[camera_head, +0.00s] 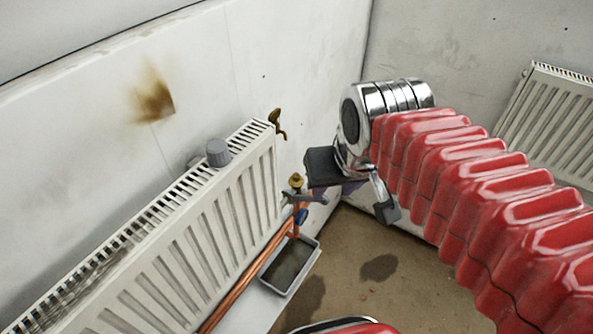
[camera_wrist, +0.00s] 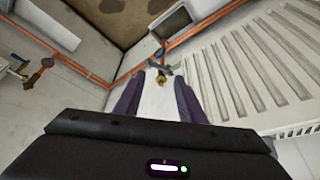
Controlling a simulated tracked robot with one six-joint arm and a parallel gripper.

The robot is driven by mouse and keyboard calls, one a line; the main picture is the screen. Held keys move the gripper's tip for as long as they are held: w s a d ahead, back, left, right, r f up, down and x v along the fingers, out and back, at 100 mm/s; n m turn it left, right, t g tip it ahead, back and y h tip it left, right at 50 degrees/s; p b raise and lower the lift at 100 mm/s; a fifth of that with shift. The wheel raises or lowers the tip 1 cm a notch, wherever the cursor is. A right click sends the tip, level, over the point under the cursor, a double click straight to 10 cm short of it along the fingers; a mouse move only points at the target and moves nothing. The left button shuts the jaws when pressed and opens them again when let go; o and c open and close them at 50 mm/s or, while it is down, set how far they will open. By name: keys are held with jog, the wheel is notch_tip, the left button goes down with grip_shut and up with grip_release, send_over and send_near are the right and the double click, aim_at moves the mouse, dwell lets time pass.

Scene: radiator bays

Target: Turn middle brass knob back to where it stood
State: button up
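A brass knob (camera_head: 297,181) stands on top of a valve on the copper pipe at the radiator's end in the head view. In the wrist view a brass knob (camera_wrist: 161,79) shows beyond and between my fingertips. It looks like the same one, apart from the fingers. My gripper (camera_head: 352,188) is to the right of the valve, with its two purple fingers (camera_wrist: 157,90) spread and nothing between them. A brass lever-like fitting (camera_head: 277,122) is on the wall above the radiator's corner. I cannot tell how far the knob is turned.
A white radiator (camera_head: 230,200) with a grey cap (camera_head: 218,153) runs along the left wall. A grey tray (camera_head: 288,265) lies below the valve beside the copper pipes (camera_head: 245,277). A second radiator (camera_head: 555,130) stands right.

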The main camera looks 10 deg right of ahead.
jog(key=w+r+g, duration=0.1)
jog(key=w, duration=0.7)
jog(key=m+g, duration=0.3)
jog(key=g, duration=0.1)
send_over(296, 174)
notch_tip(296, 174, down, 7)
jog(key=shift+a+r, duration=0.15)
jog(key=shift+r, duration=0.05)
jog(key=shift+s, duration=0.1)
notch_tip(296, 174, down, 14)
jog(key=shift+r, duration=0.1)
jog(key=shift+c, duration=0.4)
grip_shut()
